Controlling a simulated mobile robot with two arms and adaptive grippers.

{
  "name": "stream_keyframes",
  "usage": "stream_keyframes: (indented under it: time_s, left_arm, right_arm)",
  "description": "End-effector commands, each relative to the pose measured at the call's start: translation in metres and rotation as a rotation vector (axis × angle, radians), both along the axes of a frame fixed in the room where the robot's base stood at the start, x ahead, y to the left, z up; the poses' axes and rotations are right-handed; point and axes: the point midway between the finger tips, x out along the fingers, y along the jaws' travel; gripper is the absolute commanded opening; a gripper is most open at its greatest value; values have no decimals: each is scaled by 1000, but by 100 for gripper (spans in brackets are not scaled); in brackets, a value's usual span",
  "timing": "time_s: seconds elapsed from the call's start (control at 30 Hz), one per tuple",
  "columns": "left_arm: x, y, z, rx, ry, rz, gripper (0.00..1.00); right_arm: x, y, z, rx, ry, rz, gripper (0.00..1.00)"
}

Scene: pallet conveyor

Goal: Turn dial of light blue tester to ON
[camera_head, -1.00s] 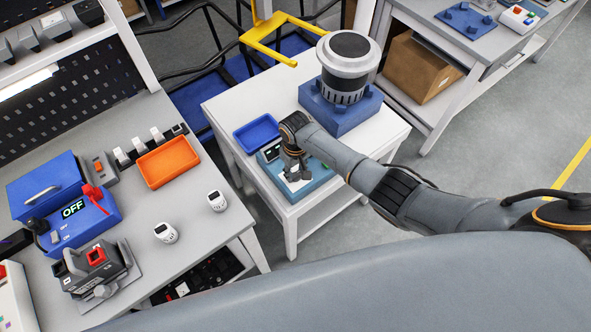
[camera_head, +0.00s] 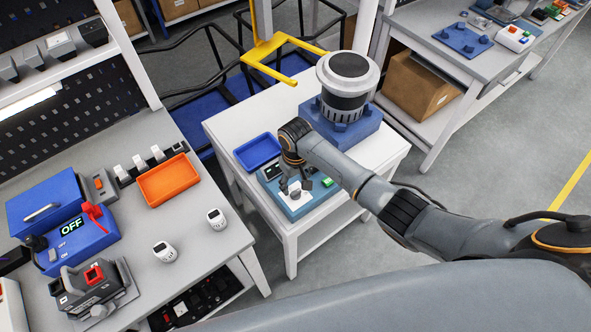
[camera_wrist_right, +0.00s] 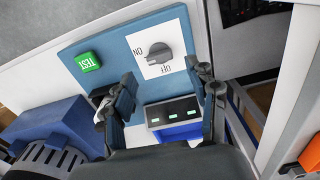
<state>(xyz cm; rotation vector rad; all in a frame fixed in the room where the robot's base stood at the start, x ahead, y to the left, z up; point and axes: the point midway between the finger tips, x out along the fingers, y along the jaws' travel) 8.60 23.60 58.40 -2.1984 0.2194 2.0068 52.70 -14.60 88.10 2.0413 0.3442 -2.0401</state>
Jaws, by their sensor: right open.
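The light blue tester (camera_head: 318,201) sits on the small white table. In the right wrist view its top (camera_wrist_right: 112,42) is seen from above. A grey dial (camera_wrist_right: 160,53) stands on a white plate marked ON and OFF; I cannot tell surely which mark it points to. A green TEST button (camera_wrist_right: 88,61) and a panel with several green lights (camera_wrist_right: 172,117) are also on it. My right gripper (camera_head: 294,186) is open and empty over the tester. In the wrist view its fingers (camera_wrist_right: 166,90) are spread apart, with the dial beyond them. My left gripper is not in view.
A blue tray (camera_head: 257,153) and a blue base (camera_head: 350,130) bearing a grey-white cylinder (camera_head: 348,80) stand close to the tester. A yellow fork (camera_head: 270,55) juts out behind. The left bench holds a blue OFF device (camera_head: 90,240) and an orange tray (camera_head: 168,180).

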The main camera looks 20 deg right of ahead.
Motion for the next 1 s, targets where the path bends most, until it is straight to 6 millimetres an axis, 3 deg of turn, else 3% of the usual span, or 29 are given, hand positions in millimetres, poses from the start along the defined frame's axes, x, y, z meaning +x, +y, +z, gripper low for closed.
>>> stream_keyframes:
  time_s: [0.2,0.4,1.0]
  left_arm:
    - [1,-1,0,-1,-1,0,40]
    - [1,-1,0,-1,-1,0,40]
    - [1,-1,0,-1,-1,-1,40]
  right_arm:
    - [1,0,47,0,-3,0,58]
    - [1,-1,70,0,-2,-2,58]
    - [0,0,75,0,0,-2,58]
